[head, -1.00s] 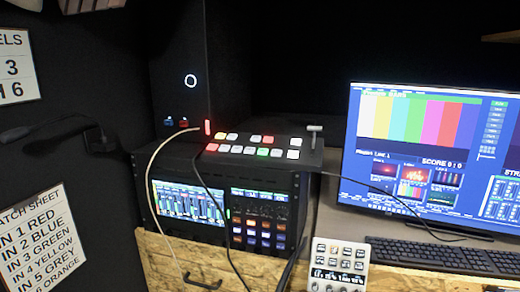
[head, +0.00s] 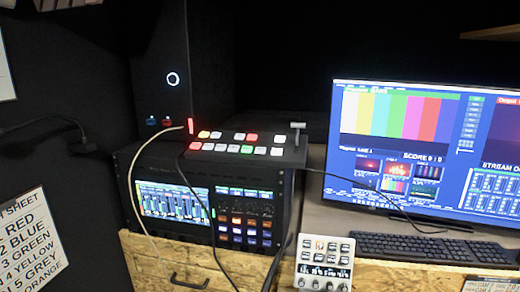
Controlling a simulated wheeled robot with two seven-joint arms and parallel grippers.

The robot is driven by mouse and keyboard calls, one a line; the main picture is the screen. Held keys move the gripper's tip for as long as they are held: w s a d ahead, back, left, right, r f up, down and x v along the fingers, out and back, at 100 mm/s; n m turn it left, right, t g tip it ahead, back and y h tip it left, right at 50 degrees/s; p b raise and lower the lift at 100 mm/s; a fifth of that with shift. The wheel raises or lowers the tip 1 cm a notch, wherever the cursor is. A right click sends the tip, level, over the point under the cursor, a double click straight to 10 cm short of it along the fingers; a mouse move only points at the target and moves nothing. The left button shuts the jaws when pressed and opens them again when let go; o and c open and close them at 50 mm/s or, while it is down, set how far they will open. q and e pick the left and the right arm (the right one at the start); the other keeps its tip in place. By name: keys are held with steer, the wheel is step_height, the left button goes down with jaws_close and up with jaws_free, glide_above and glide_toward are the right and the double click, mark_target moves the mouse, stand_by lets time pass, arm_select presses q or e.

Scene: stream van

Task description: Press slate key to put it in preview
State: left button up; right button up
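The video switcher (head: 225,165) stands on top of the equipment rack, with two rows of lit keys. In its front row the far-left key (head: 195,146) is red, one key right of the middle (head: 247,149) is green, and the others are white. Key labels are too small to read, so I cannot tell which is the slate key. Neither gripper is in view.
A T-shaped lever (head: 298,130) stands at the switcher's right. Cables cross its left side and the rack front (head: 175,205). The monitor (head: 430,150) shows colour bars at upper left and several small pictures below.

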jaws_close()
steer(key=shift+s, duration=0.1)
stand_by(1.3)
